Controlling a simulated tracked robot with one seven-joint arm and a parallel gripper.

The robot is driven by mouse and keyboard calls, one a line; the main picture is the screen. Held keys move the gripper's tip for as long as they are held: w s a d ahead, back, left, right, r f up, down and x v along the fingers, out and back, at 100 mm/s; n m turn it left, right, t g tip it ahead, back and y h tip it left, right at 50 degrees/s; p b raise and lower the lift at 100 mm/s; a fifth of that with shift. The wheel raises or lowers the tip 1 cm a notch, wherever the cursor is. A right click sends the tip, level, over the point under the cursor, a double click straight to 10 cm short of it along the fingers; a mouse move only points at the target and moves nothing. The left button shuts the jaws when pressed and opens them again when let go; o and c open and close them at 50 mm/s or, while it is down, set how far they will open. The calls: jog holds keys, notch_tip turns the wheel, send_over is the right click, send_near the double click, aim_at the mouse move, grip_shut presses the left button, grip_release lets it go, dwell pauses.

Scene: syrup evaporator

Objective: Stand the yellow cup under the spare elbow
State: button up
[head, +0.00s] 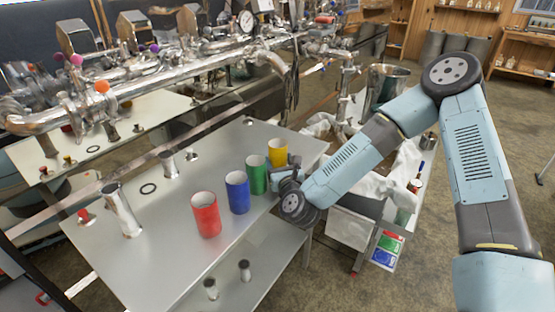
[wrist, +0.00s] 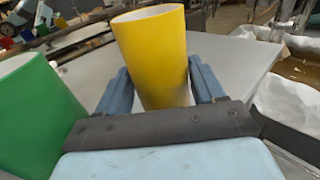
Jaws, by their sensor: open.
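The yellow cup (head: 278,153) stands upright on the metal table, at the right end of a row of coloured cups. My gripper (head: 284,172) is low at the table's right side, next to the yellow cup. In the wrist view the yellow cup (wrist: 155,60) stands between the two fingers of my open gripper (wrist: 160,85); a small gap shows at the left finger, and contact at the right cannot be told. Several bent steel pipes run along the back, including a large elbow (head: 272,62); I cannot tell which is the spare one.
The green cup (head: 257,176) is close to the left of the yellow cup and also shows in the wrist view (wrist: 38,115). The blue cup (head: 237,193) and red cup (head: 206,215) follow. Short steel pipes (head: 122,212) stand farther left.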

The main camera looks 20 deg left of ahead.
jog(key=c, duration=0.8)
